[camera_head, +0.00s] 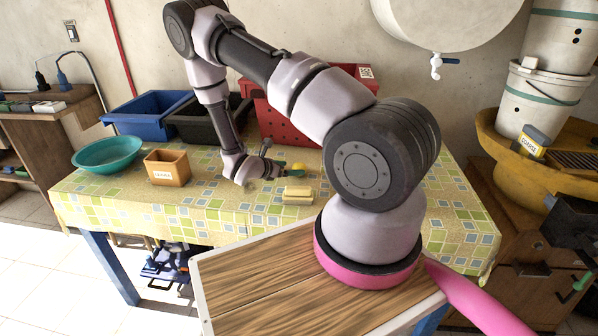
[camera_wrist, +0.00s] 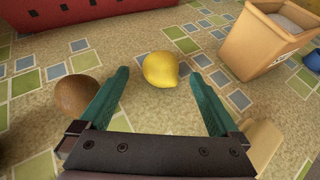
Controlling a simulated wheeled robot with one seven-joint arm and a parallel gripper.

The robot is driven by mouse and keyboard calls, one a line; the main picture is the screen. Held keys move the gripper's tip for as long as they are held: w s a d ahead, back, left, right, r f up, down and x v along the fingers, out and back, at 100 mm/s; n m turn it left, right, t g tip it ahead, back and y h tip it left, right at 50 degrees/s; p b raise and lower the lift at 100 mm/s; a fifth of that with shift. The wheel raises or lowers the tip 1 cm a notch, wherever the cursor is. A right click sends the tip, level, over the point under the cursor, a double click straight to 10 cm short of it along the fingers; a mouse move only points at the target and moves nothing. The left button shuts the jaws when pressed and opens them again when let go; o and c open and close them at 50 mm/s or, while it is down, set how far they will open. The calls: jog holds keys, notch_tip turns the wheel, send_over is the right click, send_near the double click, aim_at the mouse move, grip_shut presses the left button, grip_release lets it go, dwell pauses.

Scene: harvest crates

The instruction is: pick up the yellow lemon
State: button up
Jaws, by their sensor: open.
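The yellow lemon (camera_wrist: 161,69) lies on the patterned tablecloth in the wrist view, ahead of my gripper and between the lines of its two green fingers. My gripper (camera_wrist: 155,76) is open, with nothing held. In the head view, the lemon (camera_head: 299,167) shows as a small yellow patch just right of my gripper (camera_head: 288,172), partly covered by it.
A brown round fruit (camera_wrist: 74,97) lies beside the left finger. A tan box (camera_wrist: 268,42) stands at upper right in the wrist view. A red crate (camera_head: 285,128) stands behind, a labelled box (camera_head: 167,175) left.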

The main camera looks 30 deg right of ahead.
aim_at(295, 168)
jog(key=x, duration=0.5)
jog(key=shift+d+f, duration=0.25)
jog(key=shift+f, duration=0.05)
jog(key=c, duration=1.5)
jog(key=shift+r, duration=0.1)
notch_tip(295, 168, up, 10)
jog(key=shift+f, duration=0.1)
